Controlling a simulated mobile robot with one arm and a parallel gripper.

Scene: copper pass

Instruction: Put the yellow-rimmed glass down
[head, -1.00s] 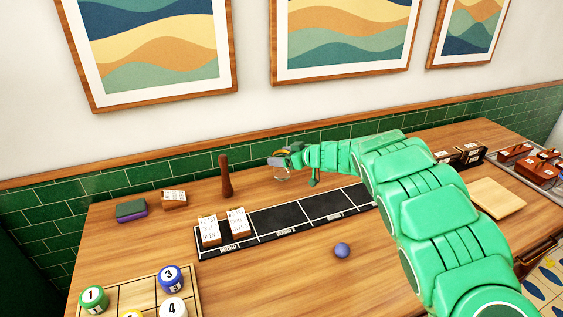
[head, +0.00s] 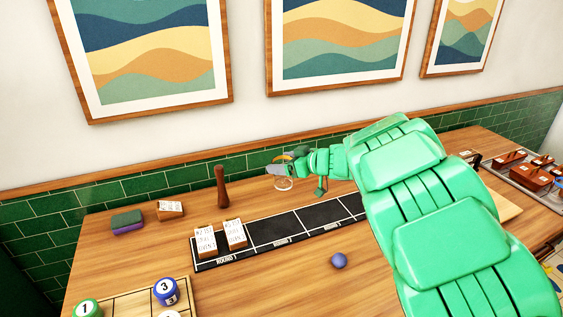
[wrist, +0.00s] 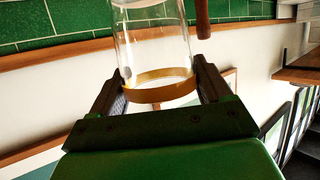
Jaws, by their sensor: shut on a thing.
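The yellow-rimmed glass (wrist: 155,45) is clear, with a yellow band at the end near my gripper in the wrist view. My gripper (wrist: 160,88) is shut on it, with one dark finger on each side of the banded end.
A black marked strip (head: 280,228) with two card blocks (head: 219,239) lies in front. A blue ball (head: 339,261) is nearer. A small block (head: 170,209) and a green-purple sponge (head: 127,221) are at left. Bare wood (head: 262,203) lies around the glass.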

